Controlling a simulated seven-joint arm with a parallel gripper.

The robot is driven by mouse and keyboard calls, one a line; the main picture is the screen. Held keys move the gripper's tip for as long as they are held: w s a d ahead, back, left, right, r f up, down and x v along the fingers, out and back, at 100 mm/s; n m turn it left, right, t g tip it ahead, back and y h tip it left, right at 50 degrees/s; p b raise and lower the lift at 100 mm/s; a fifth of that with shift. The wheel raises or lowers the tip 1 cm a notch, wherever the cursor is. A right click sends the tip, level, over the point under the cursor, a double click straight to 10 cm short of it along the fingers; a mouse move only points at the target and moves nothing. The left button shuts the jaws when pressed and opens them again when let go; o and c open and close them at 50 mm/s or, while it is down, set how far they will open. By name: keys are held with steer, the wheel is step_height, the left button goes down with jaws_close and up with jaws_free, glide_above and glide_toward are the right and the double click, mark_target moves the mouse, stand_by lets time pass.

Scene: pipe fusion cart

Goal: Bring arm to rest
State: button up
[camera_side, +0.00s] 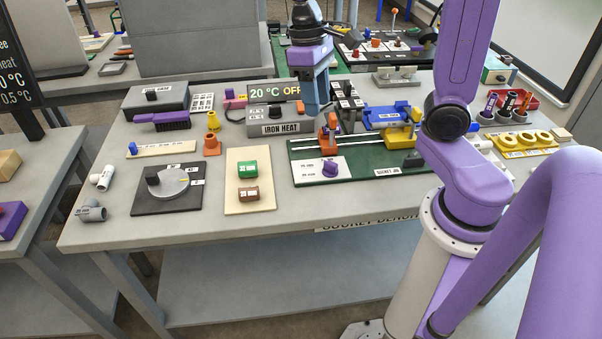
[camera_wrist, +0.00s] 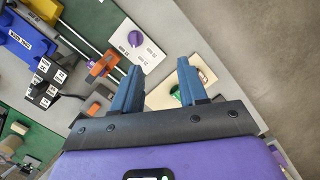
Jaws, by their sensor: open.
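My gripper (camera_side: 313,108) hangs fingers-down over the far middle of the grey workbench (camera_side: 290,232), just right of the iron heat box (camera_side: 278,130) in the side view. I cannot tell how far its tips are above the things below. In the wrist view my gripper (camera_wrist: 160,70) has its two blue fingers apart with nothing between them. Below the fingers show a white panel with a purple knob (camera_wrist: 135,38) and, partly hidden by the right finger, a board with a green coupling (camera_wrist: 177,94).
An orange clamp (camera_side: 330,137) and a blue block (camera_side: 387,117) stand on the green socket jig (camera_side: 355,173). A black dial plate (camera_side: 168,196) and a tan board (camera_side: 249,202) lie at the front left. The bench's front strip is clear.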

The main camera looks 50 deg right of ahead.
steer(key=s+a+f+n+t, duration=0.1)
steer(key=s+f+n, duration=0.1)
steer(key=s+n, duration=0.3)
steer(key=s+a+f+n+t, duration=0.1)
steer(key=s+n, duration=0.4)
steer(key=s, duration=0.6)
step_height(320, 180, down, 2)
steer(key=shift+s+a+f, duration=0.1)
steer(key=shift+s+a, duration=0.2)
steer(key=shift+a, duration=0.5)
stand_by(0.3)
